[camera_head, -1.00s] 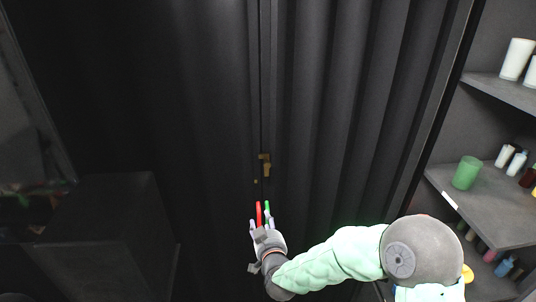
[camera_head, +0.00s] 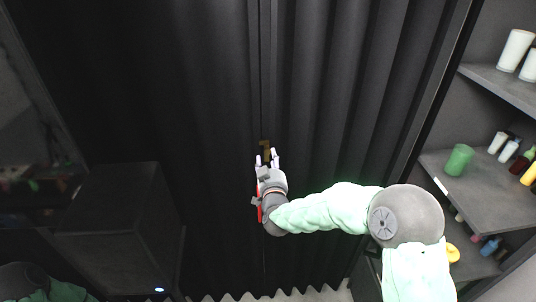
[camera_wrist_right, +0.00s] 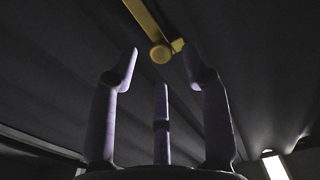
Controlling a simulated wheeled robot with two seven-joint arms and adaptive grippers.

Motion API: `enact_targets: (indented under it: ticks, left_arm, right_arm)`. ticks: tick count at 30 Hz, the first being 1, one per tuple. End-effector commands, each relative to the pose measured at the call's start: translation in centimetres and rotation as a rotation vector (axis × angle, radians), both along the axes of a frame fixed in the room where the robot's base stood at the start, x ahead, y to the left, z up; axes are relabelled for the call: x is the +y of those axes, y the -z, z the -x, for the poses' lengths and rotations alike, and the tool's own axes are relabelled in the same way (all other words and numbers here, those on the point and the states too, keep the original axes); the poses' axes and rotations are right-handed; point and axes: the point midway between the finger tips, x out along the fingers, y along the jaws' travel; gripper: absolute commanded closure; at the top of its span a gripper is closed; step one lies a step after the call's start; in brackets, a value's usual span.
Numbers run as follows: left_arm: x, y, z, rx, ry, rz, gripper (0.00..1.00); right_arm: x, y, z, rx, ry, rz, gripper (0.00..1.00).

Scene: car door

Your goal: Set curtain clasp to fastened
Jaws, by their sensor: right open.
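The brass curtain clasp (camera_head: 265,144) sits on the seam of the dark curtain (camera_head: 335,110), partly hidden behind my right fingertips in the head view. In the right wrist view the clasp (camera_wrist_right: 161,52) shows as a yellow bar with a round knob and a small side tab. My right gripper (camera_head: 267,158) is just below the clasp, pointing up at it. In the wrist view its fingers (camera_wrist_right: 160,66) are spread and empty, with the knob above and between the tips. I cannot tell whether they touch it. My left gripper is out of view.
Shelves (camera_head: 485,185) on the right hold a green cup (camera_head: 459,160), white containers and several bottles. A dark box (camera_head: 115,225) stands at the lower left. The curtain around the clasp is clear of other objects.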

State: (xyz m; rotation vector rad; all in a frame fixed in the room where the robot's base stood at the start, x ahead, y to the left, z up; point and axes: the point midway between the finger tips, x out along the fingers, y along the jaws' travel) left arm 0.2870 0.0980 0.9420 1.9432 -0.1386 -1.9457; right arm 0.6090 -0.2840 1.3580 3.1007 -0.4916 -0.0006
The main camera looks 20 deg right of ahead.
Motion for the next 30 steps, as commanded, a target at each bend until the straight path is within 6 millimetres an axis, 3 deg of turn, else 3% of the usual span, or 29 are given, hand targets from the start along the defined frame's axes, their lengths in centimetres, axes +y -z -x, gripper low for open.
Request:
enact_targets:
  ticks: [6,18,24,30]
  left_arm:
    - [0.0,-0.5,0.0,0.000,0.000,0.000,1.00]
    - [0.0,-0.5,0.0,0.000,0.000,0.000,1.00]
    - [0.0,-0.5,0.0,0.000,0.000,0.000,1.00]
    - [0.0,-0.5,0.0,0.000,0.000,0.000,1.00]
  right_arm:
    - [-0.7,0.0,-2.1,0.001,0.001,0.000,0.53]
    - [-0.9,0.0,-2.6,0.000,0.000,0.000,0.53]
    - [-0.9,0.0,-2.6,0.001,0.000,0.000,1.00]
    - [-0.8,0.1,-2.7,0.003,0.000,0.001,1.00]
